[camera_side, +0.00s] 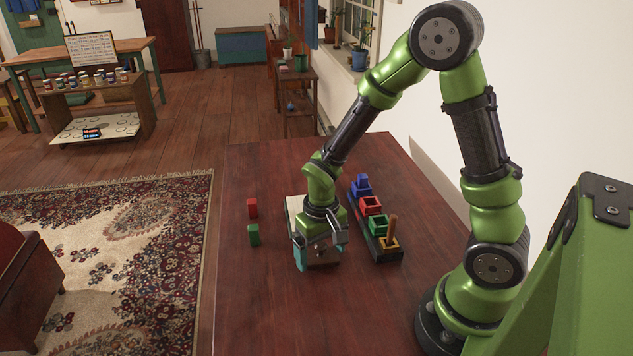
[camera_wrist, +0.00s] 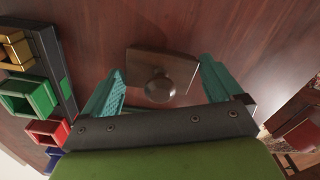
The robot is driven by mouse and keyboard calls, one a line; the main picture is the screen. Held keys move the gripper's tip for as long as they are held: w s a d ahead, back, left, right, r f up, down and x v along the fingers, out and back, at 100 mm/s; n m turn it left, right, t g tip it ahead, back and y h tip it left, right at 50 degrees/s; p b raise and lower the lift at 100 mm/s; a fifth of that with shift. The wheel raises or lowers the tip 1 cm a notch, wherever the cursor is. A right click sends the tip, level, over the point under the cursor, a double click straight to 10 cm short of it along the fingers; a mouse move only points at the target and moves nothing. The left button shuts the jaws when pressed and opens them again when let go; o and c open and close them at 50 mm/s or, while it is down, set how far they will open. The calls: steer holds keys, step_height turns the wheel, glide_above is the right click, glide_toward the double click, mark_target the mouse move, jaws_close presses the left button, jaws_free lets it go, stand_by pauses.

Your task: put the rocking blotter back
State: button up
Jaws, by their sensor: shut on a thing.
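The rocking blotter (camera_wrist: 185,66) is a dark brown block with a round knob (camera_wrist: 158,88) on top. In the wrist view it lies between the teal fingers of my gripper (camera_wrist: 161,72), which is shut on it. In the side view my gripper (camera_side: 318,256) is low over the table, with the brown blotter (camera_side: 323,263) partly hidden under it. I cannot tell whether the blotter touches the table. A black rack (camera_side: 391,256) with blue, red, green and gold holders stands to the right of my gripper; a brown upright piece rises at the gold holder (camera_side: 391,243).
A red block (camera_side: 252,208) and a green block (camera_side: 253,235) stand on the dark red table (camera_side: 270,320) to the left. A pale flat pad (camera_side: 293,207) lies partly hidden behind my gripper. The table's front is clear. The rack (camera_wrist: 66,85) is at the wrist view's left.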

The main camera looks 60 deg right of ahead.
mark_target(321, 244)
steer(key=shift+f, duration=0.1)
steer(key=o, duration=0.6)
step_height(321, 244, up, 12)
steer(key=shift+f, duration=0.1)
steer(key=s+a+r+t, duration=0.1)
steer(key=s+r+t, duration=0.1)
steer(key=r, duration=0.2)
steer(key=s+a+r+t+y, duration=0.1)
steer(key=s+r+t, duration=0.1)
steer(key=s+r, duration=0.1)
steer(key=s+a+r+t+y, duration=0.1)
steer(key=s+r+t, duration=0.1)
steer(key=r+t, duration=0.1)
steer(key=shift+s+a+r+n, duration=0.1)
steer(key=shift+s+r+n, duration=0.05)
steer(key=shift+r, duration=0.3)
steer(key=shift+s+a+r+n, duration=0.1)
steer(key=shift+s+r+n, duration=0.05)
steer(key=shift+r, duration=0.3)
